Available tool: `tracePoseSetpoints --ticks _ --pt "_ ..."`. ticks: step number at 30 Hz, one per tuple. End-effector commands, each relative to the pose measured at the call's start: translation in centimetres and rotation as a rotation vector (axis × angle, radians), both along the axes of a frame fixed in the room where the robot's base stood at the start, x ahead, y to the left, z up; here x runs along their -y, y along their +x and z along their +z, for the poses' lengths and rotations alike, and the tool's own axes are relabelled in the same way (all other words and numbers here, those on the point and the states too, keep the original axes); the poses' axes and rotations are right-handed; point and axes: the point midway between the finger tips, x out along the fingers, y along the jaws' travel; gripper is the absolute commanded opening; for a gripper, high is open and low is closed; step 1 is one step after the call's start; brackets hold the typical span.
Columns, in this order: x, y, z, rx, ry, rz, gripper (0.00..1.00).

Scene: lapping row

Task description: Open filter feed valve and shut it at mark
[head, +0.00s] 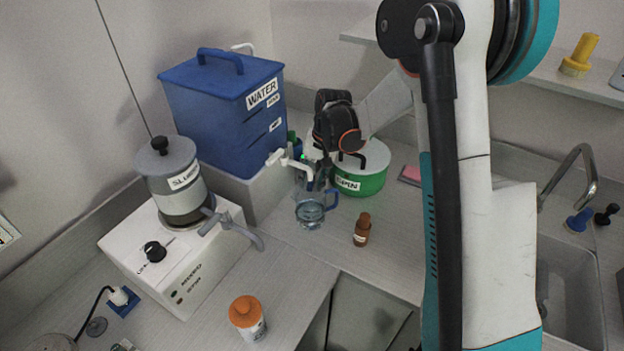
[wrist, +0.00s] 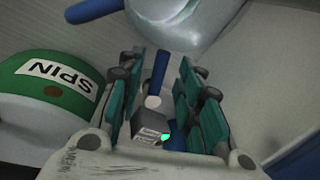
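The blue tank marked WATER (head: 222,110) stands at the back left with a white tap (head: 290,163) at its front. A clear jug (head: 310,208) with a blue handle stands below the tap; it is also at the top of the wrist view (wrist: 180,18). In the wrist view a thin blue lever (wrist: 158,75) with a pale end lies between the fingers. Below it is a small grey labelled box (wrist: 151,127) with a green light. My gripper (wrist: 159,68) is open around the lever, with gaps on both sides. In the head view its fingertips are largely hidden.
A green SPIN tub (head: 362,180) stands just right of the jug. A brown bottle (head: 362,230) and an orange-capped bottle (head: 248,318) stand in front. A grey slurry pot (head: 176,185) sits on a white machine (head: 170,262) at left. A sink (head: 575,290) is at right.

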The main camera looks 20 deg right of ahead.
Motion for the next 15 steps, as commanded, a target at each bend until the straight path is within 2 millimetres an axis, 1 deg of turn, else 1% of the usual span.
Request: tracePoseSetpoints --ticks 9,12,15 --pt "1.2 -0.5 6.1 0.0 0.0 -0.001 0.33" --pt "1.5 -0.7 7.9 0.0 0.0 -0.002 0.33" --pt "1.7 -0.7 9.3 0.0 0.0 -0.001 0.33"
